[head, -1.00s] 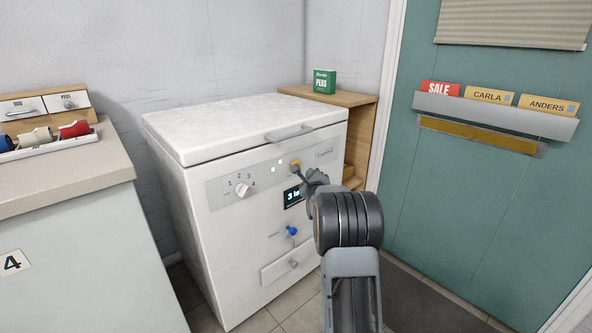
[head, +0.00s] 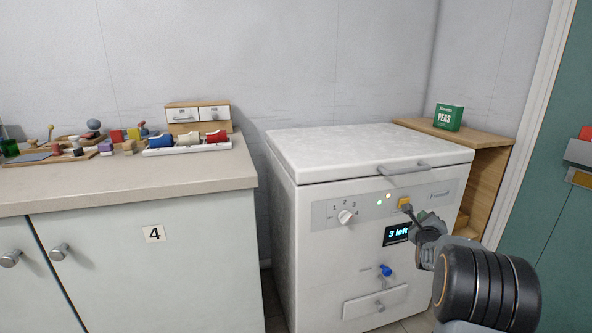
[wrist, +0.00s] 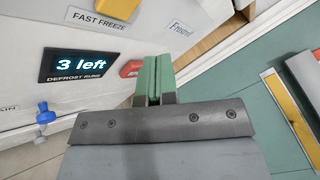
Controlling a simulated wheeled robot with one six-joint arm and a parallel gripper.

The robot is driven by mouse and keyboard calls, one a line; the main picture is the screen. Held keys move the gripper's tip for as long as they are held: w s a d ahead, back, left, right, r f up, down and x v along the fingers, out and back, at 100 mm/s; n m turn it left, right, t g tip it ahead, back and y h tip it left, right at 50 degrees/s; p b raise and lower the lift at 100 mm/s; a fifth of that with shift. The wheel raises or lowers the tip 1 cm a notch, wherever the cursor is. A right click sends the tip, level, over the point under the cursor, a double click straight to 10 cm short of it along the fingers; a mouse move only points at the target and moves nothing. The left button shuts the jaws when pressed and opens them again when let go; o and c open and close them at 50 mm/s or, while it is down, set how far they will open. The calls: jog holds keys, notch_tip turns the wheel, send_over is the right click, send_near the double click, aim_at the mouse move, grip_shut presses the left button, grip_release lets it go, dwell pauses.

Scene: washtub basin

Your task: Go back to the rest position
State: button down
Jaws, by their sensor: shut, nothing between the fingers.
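My gripper (head: 410,210) is in front of the white chest freezer (head: 330,250), close to the right part of its control panel. In the wrist view its green-padded fingers (wrist: 159,78) are together with nothing between them. An orange button (head: 404,203) sits by the fingertips; I cannot tell whether they touch it. The freezer display (head: 397,234) reads "3 left", and the wrist view shows "DEFROST RUNS" under it. The freezer lid (head: 350,148) is shut. Its dial (head: 346,217) is left of two small lights.
A counter (head: 130,184) with small tools and a tray (head: 190,148) of coloured items stands left. A blue tap (head: 385,270) and a drawer (head: 375,302) are low on the freezer. A green PEAS box (head: 448,117) stands on a wooden unit behind right. A teal door (head: 560,170) is at right.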

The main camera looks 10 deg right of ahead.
jog(key=s+a+r+n+g+y+p, duration=0.3)
jog(key=s+a+r+n+p, duration=0.2)
jog(key=a+r+n+p, duration=0.4)
jog(key=s+a+r+n+g+y+p, duration=0.25)
jog(key=s+a+r+n+p, duration=0.3)
jog(key=a+r+p, duration=0.5)
jog(key=s+a+r+n+g+p, duration=0.2)
jog(key=s+a+r+n+p, duration=0.1)
jog(key=s, duration=0.4)
jog(key=s+a+r+n+g+y+p, duration=0.1)
jog(key=s+a+r+n+g+p, duration=0.2)
jog(key=s+n+p, duration=0.4)
jog(key=s+a+r+n+g+y+p, duration=0.1)
jog(key=s+a+r+n+g+p, duration=0.1)
jog(key=s+a+r+n+p, duration=0.2)
jog(key=s+a+n+p, duration=0.1)
jog(key=s+n, duration=0.1)
jog(key=shift+s+a+r, duration=0.4)
jog(key=shift+g+y, duration=0.25)
